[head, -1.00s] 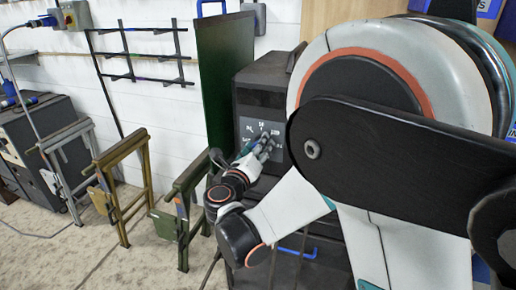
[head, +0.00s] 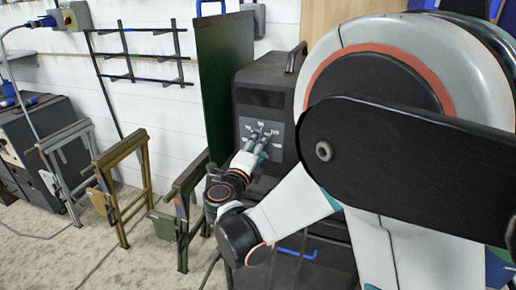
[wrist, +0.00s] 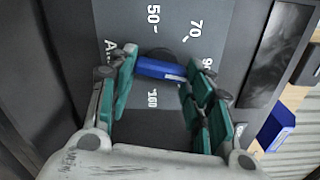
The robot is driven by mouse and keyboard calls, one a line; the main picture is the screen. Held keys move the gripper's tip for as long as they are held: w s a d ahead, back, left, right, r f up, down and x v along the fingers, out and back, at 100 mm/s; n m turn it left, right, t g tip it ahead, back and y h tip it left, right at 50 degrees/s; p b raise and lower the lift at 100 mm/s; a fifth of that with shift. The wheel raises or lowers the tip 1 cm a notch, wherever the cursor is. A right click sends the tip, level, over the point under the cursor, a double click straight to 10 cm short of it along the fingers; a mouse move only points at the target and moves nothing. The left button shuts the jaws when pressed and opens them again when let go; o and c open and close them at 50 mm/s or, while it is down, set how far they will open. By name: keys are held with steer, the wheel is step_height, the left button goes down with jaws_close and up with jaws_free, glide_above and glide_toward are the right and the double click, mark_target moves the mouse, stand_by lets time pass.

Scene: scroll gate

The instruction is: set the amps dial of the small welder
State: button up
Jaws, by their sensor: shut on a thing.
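The small welder (head: 280,93) is a dark box with a grey dial panel on its front, in the head view. The amps dial (wrist: 160,69) shows in the wrist view as a blue bar-shaped knob, with the numbers 50, 70 and 160 printed around it. My gripper (wrist: 162,68) has its teal-padded fingers on both ends of the blue bar and is shut on it. In the head view my gripper (head: 262,138) reaches the panel from below and hides the dial.
A green upright panel (head: 222,90) stands just left of the welder. Folding metal frames (head: 122,195) line the wall further left, beside another dark machine (head: 40,130). A blue handle (head: 297,253) sits below the welder. The floor at front left is mostly clear.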

steer(key=n, duration=0.6)
steer(key=shift+r, duration=0.1)
steer(key=shift+c, duration=0.2)
steer(key=n, duration=0.5)
steer(key=shift+a+n, duration=0.1)
steer(key=shift+n, duration=0.3)
steer(key=o, duration=1.1)
steer(key=shift+r, duration=0.1)
steer(key=v, duration=1.2)
